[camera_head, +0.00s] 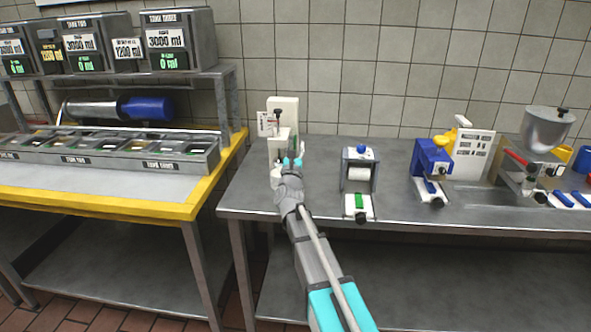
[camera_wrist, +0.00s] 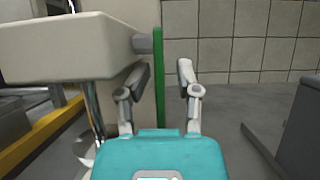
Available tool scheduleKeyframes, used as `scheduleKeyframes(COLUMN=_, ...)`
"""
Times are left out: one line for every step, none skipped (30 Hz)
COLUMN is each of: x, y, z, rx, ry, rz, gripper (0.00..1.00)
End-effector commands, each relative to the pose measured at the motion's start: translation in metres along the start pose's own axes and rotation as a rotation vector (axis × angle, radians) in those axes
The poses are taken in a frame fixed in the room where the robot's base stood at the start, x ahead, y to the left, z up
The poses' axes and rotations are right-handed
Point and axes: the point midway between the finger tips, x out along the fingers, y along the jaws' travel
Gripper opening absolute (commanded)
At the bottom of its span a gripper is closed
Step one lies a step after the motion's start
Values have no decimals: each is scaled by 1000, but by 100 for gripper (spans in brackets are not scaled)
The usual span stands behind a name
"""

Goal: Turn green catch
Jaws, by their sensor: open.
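The green catch (camera_wrist: 158,82) is a thin upright bar in the wrist view. It stands beside the right side of a cream machine (camera_wrist: 70,48), by a short dark pivot at the machine's edge. My gripper (camera_wrist: 161,75) is open, with one finger on each side of the green bar. The left finger looks close to it; I cannot tell whether either touches. In the head view the cream machine (camera_head: 283,112) stands at the left end of the grey bench. My gripper (camera_head: 292,163) is in front of it and hides its lower part and the catch.
A blue device (camera_head: 432,160) and a hopper machine (camera_head: 548,130) are further right. A yellow-edged table (camera_head: 190,211) lies to the left. The tiled wall is behind.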

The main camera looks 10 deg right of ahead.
Motion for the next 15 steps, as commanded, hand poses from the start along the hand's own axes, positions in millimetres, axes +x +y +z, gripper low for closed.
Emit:
scheduleKeyframes(x=0, y=0, z=3, rx=1, ry=10, rz=0, gripper=44)
scheduleKeyframes(x=0, y=0, z=3, rx=1, ry=17, rz=0, gripper=44)
scheduleKeyframes(x=0, y=0, z=4, rx=1, ry=28, rz=1, gripper=44)
scheduleKeyframes(x=0, y=0, z=4, rx=1, ry=38, rz=0, gripper=44)
scheduleKeyframes(x=0, y=0, z=4, rx=1, ry=47, rz=1, gripper=44)
scheduleKeyframes(x=-1, y=0, z=5, rx=1, ry=61, rz=0, gripper=44)
scheduleKeyframes(x=-1, y=0, z=5, rx=1, ry=71, rz=0, gripper=44)
scheduleKeyframes(x=-1, y=0, z=6, rx=2, ry=83, rz=0, gripper=44)
scheduleKeyframes(x=-2, y=0, z=6, rx=1, ry=98, rz=0, gripper=44)
scheduleKeyframes(x=-2, y=0, z=6, rx=2, ry=109, rz=0, gripper=44)
scheduleKeyframes(x=-2, y=0, z=6, rx=1, ry=121, rz=1, gripper=44)
scheduleKeyframes(x=-2, y=0, z=7, rx=1, ry=137, rz=1, gripper=44)
scheduleKeyframes(x=-3, y=0, z=7, rx=2, ry=148, rz=0, gripper=44)
scheduleKeyframes(x=-3, y=0, z=7, rx=1, ry=158, rz=0, gripper=44)
scheduleKeyframes(x=-3, y=0, z=7, rx=2, ry=173, rz=1, gripper=44)
